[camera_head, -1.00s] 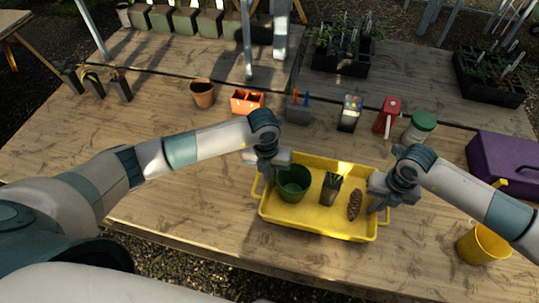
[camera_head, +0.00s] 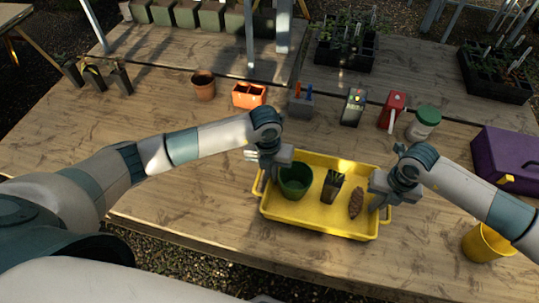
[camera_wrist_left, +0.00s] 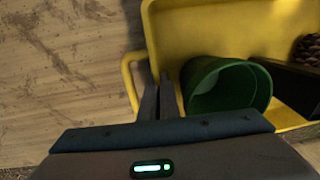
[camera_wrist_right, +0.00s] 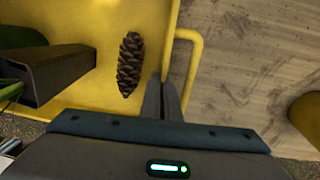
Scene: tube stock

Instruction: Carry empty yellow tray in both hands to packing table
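The yellow tray (camera_head: 318,218) is at the front middle of the wooden table in the head view. It is not empty: a green pot (camera_head: 294,182), a small dark pot (camera_head: 331,188) and a brown pine cone (camera_head: 356,203) are in it. My left gripper (camera_wrist_left: 158,98) has its fingers close together on the tray's left side wall, beside the handle loop (camera_wrist_left: 129,75). My right gripper (camera_wrist_right: 163,98) is likewise closed on the right side wall, next to the other handle (camera_wrist_right: 193,45). I cannot tell whether the tray touches the table.
A yellow cup (camera_head: 484,243) and a purple box (camera_head: 507,160) stand right of the tray. Behind it are a terracotta pot (camera_head: 204,86), an orange container (camera_head: 249,96), a red can (camera_head: 393,110) and a green-lidded jar (camera_head: 424,123). The table left of the tray is clear.

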